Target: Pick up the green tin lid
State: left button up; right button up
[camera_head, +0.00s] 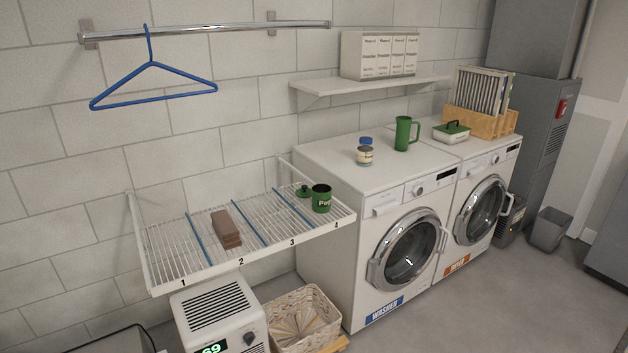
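The green tin lid (304,192) lies on the white wire rack (150,262), in the section marked 4 towards the back. It is small and dark green, with a knob on top. The green tin (321,203), with white lettering, stands just to its right and slightly in front. I cannot tell whether the two touch. Neither of my grippers is in view.
Brown blocks (227,229) sit on the rack's section 2. Blue dividers (250,222) split the rack. A washer (345,165) stands to the right, carrying a jar (365,155) and green jug (404,134). A dehumidifier (217,312) and basket (300,318) are below.

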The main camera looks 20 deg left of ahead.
aim_at(304, 192)
jog(key=i+l+u, duration=0.15)
jog(key=i+u, duration=0.3)
jog(key=i+l+u, duration=0.25)
jog(key=i+u, duration=0.15)
jog(key=i+l+u, duration=0.8)
jog(key=l+u, duration=0.15)
jog(key=l, duration=0.2)
jog(key=i+l+u, duration=0.2)
jog(key=l, duration=0.15)
jog(key=l+u, duration=0.25)
jog(key=l, duration=0.15)
